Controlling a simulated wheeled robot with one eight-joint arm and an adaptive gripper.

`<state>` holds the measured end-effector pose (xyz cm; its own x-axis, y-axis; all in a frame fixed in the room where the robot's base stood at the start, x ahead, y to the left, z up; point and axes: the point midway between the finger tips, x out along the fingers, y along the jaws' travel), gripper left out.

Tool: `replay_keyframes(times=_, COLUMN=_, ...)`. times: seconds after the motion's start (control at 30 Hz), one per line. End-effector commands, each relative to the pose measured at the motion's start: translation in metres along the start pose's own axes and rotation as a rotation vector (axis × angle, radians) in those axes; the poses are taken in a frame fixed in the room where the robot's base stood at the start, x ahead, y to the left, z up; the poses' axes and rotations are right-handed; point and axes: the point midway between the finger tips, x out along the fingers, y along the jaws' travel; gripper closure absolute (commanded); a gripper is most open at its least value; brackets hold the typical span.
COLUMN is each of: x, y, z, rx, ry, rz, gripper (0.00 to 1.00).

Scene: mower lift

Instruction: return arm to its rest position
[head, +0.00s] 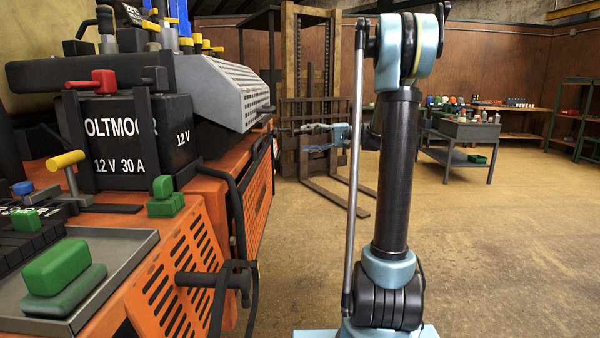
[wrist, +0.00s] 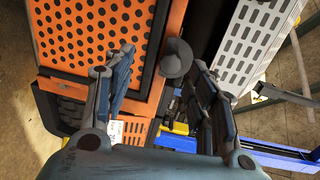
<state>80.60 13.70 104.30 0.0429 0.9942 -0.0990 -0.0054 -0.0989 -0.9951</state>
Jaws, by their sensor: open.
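My arm stands upright in the middle of the head view. My gripper (head: 322,136) shows small behind its black column, pointing left towards the far end of the orange machine (head: 205,200). In the wrist view my gripper (wrist: 160,78) has its two blue-grey fingers spread wide with nothing held between them. Beyond the fingers are an orange perforated panel (wrist: 92,42) and a dark round knob (wrist: 176,58). I cannot tell the exact gap between the fingers and these parts.
A black battery (head: 130,135) and a grey tray (head: 110,245) with a green block (head: 57,267) sit on the machine at left. A forklift (head: 300,95) stands behind my arm. A grey workbench (head: 462,140) stands at right. The floor (head: 500,250) at right is clear.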

Motion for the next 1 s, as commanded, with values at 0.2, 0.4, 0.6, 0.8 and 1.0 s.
replay_keyframes(times=0.2, x=0.016, y=0.022, z=0.057, rx=0.018, ry=0.014, rz=0.187, gripper=0.48)
replay_keyframes(times=0.4, x=0.02, y=0.052, z=0.107, rx=0.023, ry=0.03, rz=0.363, gripper=0.48)
replay_keyframes(times=0.6, x=0.015, y=0.086, z=0.158, rx=0.018, ry=0.045, rz=0.539, gripper=0.48)
replay_keyframes(times=0.8, x=0.002, y=0.123, z=0.207, rx=0.001, ry=0.06, rz=0.715, gripper=0.48)
replay_keyframes(times=1.0, x=-0.019, y=0.164, z=0.253, rx=-0.027, ry=0.075, rz=0.891, gripper=0.48)
